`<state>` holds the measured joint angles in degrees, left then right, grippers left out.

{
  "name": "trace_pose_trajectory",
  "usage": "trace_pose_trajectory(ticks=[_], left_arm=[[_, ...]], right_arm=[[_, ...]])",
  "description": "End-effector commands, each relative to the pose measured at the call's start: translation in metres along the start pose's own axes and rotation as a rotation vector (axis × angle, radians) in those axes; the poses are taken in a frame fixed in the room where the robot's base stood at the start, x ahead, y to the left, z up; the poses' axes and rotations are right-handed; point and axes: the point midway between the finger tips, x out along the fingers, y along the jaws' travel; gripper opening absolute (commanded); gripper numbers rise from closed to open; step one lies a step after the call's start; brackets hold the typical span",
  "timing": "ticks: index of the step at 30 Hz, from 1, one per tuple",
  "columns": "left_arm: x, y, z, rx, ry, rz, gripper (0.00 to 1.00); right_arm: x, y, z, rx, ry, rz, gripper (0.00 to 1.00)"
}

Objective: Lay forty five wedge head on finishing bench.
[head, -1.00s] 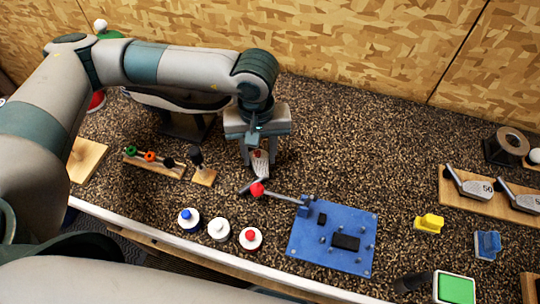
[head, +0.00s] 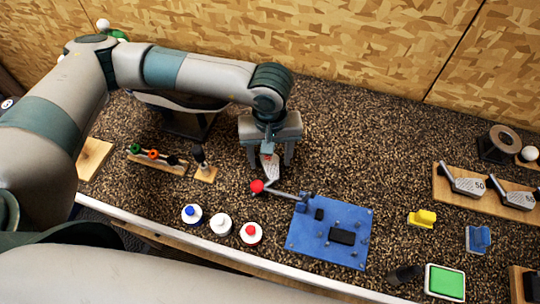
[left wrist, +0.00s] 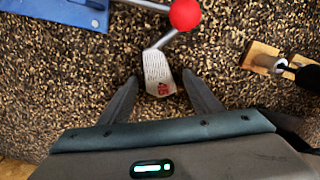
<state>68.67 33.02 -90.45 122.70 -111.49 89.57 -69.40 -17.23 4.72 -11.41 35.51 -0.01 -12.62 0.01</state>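The wedge head (head: 268,167), a grey grooved face with a red 45, appears to lie on the speckled bench (head: 360,130), face up. It also shows in the left wrist view (left wrist: 158,72), with its hosel toward the red ball. My left gripper (head: 271,160) is over it, pointing down. In the left wrist view, its two fingers (left wrist: 161,80) are spread on either side of the head, with a gap on both sides. How high the fingertips are above the bench is hard to tell. My right gripper is not in view.
A blue plate (head: 330,245) with a red-ball lever (head: 257,186) is close in front of the head. A wooden rack (head: 160,163) stands left; a wedge board (head: 450,190) lies right.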

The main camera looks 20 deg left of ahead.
Motion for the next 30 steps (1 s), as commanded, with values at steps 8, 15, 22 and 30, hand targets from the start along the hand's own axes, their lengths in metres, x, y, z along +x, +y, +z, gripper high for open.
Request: trace_pose_trajectory(ticks=[8, 15, 22, 30], left_arm=[[-0.001, 0.0, 0.0, 0.0, 0.0, 0.0, 0.57], [-0.008, 0.001, -0.001, 0.001, 0.001, 0.002, 0.57], [-0.041, 0.001, -0.001, 0.002, 0.003, 0.004, 0.57], [-0.09, 0.001, -0.001, 0.001, 0.003, 0.002, 0.57]], right_arm=[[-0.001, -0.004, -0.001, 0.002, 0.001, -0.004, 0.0], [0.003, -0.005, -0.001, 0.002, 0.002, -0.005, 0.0], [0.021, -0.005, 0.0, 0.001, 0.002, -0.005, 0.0], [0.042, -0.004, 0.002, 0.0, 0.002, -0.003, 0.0]])
